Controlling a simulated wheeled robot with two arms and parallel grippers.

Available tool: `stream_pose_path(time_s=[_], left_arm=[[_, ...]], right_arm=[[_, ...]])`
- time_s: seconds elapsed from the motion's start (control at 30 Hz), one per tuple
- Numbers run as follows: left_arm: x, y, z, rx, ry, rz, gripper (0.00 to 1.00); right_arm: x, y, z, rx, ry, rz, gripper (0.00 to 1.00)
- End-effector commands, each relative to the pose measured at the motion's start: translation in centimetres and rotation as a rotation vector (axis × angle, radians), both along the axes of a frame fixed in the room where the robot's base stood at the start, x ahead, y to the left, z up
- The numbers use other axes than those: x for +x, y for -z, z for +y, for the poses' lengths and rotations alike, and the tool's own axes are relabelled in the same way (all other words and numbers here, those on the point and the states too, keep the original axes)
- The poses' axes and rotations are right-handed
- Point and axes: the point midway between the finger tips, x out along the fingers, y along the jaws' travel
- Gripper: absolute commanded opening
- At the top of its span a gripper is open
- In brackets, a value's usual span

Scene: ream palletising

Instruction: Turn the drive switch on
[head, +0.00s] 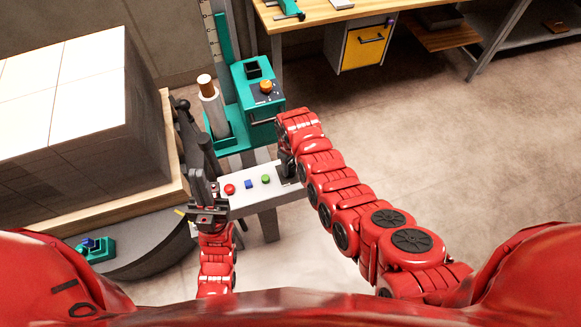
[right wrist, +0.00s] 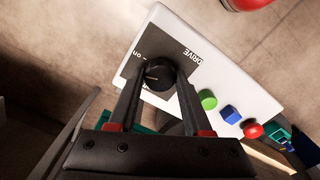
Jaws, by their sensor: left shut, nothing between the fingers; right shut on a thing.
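The drive switch is a round black knob (right wrist: 160,72) on a dark plate marked DRIVE (right wrist: 186,52). The plate is on a white control panel (right wrist: 172,22). My right gripper (right wrist: 156,84) has its two fingers on either side of the knob, shut on it. A thin pale line shows on the knob's face; I cannot tell which setting it marks. In the head view the panel (head: 237,201) is at the centre, and my right gripper (head: 287,166) covers the knob at its right end. My left gripper (head: 208,213) is shut and empty by the panel's left end.
Red (head: 230,189), blue (head: 249,184) and green (head: 266,179) buttons are in a row beside the switch. A teal mast unit with an orange button (head: 266,86) stands behind. A pallet stack (head: 85,130) is at left. Floor at right is clear.

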Motion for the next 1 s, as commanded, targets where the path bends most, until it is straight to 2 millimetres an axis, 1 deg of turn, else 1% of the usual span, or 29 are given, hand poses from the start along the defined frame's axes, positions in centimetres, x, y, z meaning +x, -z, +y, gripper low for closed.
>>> stream_pose_path(time_s=[0.03,0.2,0.5,0.7,1.0], left_arm=[[0.0,0.7,0.0,0.000,0.000,0.000,0.00],[0.0,1.7,0.0,0.000,0.000,0.000,0.00],[0.0,2.9,0.0,0.000,0.000,0.000,0.00],[0.0,3.2,0.0,0.000,0.000,0.000,0.00],[0.0,3.2,0.0,0.000,0.000,0.000,0.00]], right_arm=[[0.1,0.3,0.0,0.000,0.036,-0.003,0.00],[0.2,0.2,0.0,0.001,0.164,-0.006,0.00],[0.1,0.1,0.0,0.000,0.309,-0.003,0.00],[0.1,0.0,0.0,0.000,0.348,-0.003,0.00],[0.0,0.0,0.0,0.000,0.357,-0.001,0.00]])
